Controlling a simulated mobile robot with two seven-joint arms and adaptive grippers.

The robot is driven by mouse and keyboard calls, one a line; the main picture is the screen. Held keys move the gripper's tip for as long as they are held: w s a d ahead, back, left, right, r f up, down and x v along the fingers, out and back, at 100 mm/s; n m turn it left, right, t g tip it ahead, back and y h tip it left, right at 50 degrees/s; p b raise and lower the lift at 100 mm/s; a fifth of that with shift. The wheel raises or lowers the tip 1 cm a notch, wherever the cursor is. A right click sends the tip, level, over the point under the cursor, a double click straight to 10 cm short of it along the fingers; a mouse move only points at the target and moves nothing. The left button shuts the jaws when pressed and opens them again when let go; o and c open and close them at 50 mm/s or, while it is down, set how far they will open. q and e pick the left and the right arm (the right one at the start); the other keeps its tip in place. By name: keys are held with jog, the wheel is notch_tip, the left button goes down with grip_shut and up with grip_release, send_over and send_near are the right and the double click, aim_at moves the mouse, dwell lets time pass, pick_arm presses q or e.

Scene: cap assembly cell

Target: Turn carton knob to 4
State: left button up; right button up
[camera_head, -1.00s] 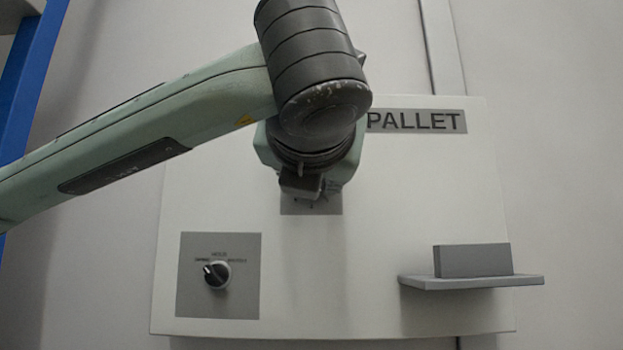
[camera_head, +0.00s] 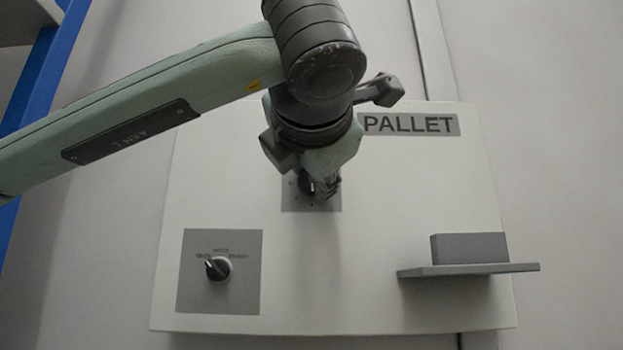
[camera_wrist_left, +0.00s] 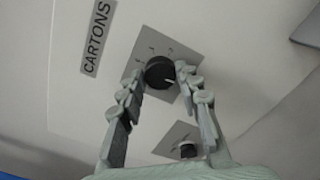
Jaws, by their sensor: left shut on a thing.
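The carton knob (camera_wrist_left: 158,72) is a round black knob with a small white mark on a grey plate (camera_wrist_left: 150,44). The CARTONS label (camera_wrist_left: 96,38) is beside it in the left wrist view. My left gripper (camera_wrist_left: 160,75) has a finger on each side of the knob and is shut on it. The small digits around the knob are too blurred to read. In the head view my left gripper (camera_head: 318,190) partly covers the knob (camera_head: 306,183) and its plate (camera_head: 291,205). My right gripper is not in view.
A mode knob (camera_head: 218,268) sits on a grey plate at the panel's lower left. A grey shelf (camera_head: 470,271) with an upright block sticks out at the lower right. A PALLET label (camera_head: 411,124) is above it. A blue post (camera_head: 42,75) stands at the far left.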

pick_arm(q)
jog(key=shift+m, duration=0.5)
jog(key=o, duration=1.1)
jog(key=shift+o, duration=0.2)
jog(key=s, duration=1.2)
